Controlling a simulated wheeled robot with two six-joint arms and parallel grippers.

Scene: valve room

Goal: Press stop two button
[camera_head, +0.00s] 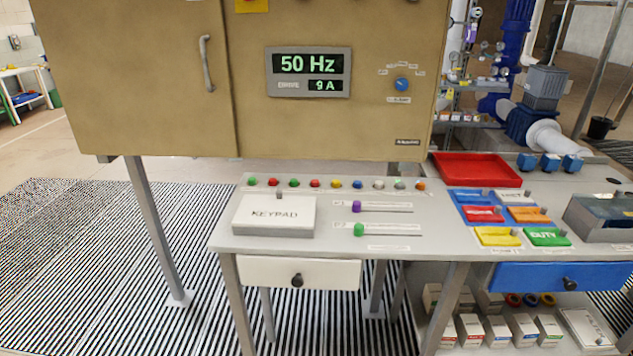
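A row of small coloured buttons runs along the back edge of the grey panel table (330,240). From the left come a green button (252,181), a red button (273,182), another green button (294,183) and a second red button (315,183). Then come a yellow button (336,184), a blue one (357,184) and several more to the right. The labels by the buttons are too small to read, so I cannot tell by text which is stop two. Neither of my grippers shows in this view.
A white keypad box (274,216) sits in front of the left buttons. Purple (356,207) and green (359,230) slider knobs stand right of it. A tan cabinet (330,125) rises behind, with a display (308,72) reading 50 Hz. A red tray (474,168) lies right.

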